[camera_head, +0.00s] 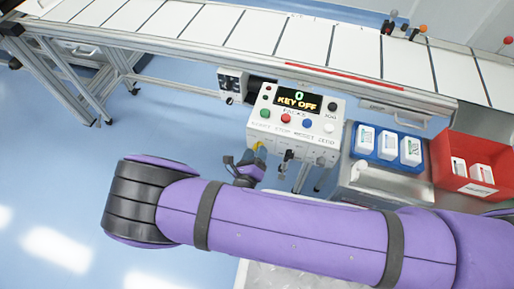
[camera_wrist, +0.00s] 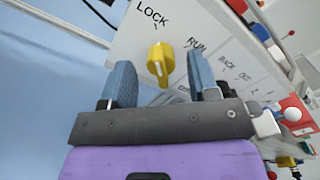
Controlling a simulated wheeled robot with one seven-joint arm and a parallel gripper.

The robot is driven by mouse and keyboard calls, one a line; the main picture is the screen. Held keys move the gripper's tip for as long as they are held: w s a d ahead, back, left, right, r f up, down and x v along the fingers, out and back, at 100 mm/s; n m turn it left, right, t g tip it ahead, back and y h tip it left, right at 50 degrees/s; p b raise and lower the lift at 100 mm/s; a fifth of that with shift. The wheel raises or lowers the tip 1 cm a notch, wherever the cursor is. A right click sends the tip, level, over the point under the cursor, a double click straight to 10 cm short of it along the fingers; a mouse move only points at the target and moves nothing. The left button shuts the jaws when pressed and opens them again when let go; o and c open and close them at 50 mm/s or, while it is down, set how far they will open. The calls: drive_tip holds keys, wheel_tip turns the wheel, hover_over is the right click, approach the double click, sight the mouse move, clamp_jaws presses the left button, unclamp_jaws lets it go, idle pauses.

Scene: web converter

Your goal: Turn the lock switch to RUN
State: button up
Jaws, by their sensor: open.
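The yellow lock switch (camera_wrist: 160,62) sits on the white control box panel in the wrist view, beside the printed words LOCK (camera_wrist: 152,14) and RUN (camera_wrist: 197,46). Its narrow grip appears to line up towards LOCK. My gripper (camera_wrist: 159,66) is open, with one blue-grey finger on each side of the switch in the picture. I cannot tell whether either finger touches it. In the head view the control box (camera_head: 259,127) has a display (camera_head: 298,101) reading "0" and "KEY OFF".
Coloured buttons (camera_head: 285,118) are on the box's sloped top. A blue tray (camera_head: 374,155) with white containers and a red bin (camera_head: 463,147) stand to the right. The conveyor (camera_head: 240,31) runs behind. Blue floor at left is open.

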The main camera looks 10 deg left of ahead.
drive_tip(key=shift+w+d, duration=0.1)
drive_tip(key=shift+w, duration=0.95)
drive_tip(key=c, duration=0.9)
